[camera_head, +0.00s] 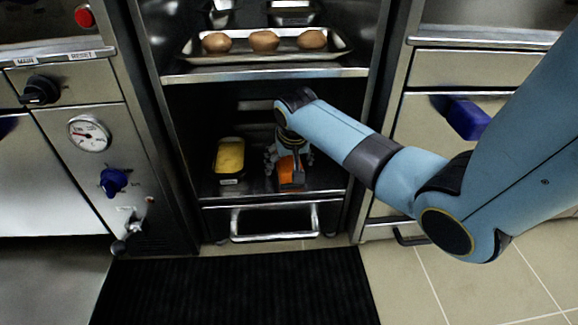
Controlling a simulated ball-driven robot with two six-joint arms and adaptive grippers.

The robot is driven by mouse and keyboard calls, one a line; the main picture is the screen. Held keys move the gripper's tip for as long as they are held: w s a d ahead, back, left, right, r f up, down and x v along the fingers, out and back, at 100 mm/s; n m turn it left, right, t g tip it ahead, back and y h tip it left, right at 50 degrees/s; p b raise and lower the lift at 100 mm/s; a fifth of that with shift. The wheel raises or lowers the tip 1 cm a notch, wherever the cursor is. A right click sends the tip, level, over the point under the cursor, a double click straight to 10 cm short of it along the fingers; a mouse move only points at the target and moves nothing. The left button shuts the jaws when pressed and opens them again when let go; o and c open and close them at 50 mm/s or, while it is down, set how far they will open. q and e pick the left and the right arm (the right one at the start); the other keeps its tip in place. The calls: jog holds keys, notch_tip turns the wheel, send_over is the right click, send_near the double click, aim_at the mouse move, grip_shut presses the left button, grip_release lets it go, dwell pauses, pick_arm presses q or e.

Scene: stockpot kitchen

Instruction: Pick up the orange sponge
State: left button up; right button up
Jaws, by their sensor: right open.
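The orange sponge (286,167) lies on the lower shelf of the open cabinet, right of a yellow item. My right gripper (289,173) reaches down into the cabinet from the right. Its fingers are open and stand over and around the sponge, hiding part of it. I cannot tell whether the fingers touch it. My left gripper is not in view.
A dark container with a yellow top (230,157) stands left of the sponge. Above, a tray (190,53) holds three brown rolls (264,41). The shelf edge (215,75) lies over the compartment. A drawer handle (275,238) and black mat (235,290) are below.

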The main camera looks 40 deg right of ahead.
jog(key=shift+f, duration=0.2)
dwell(0.4)
jog(key=c, duration=1.1)
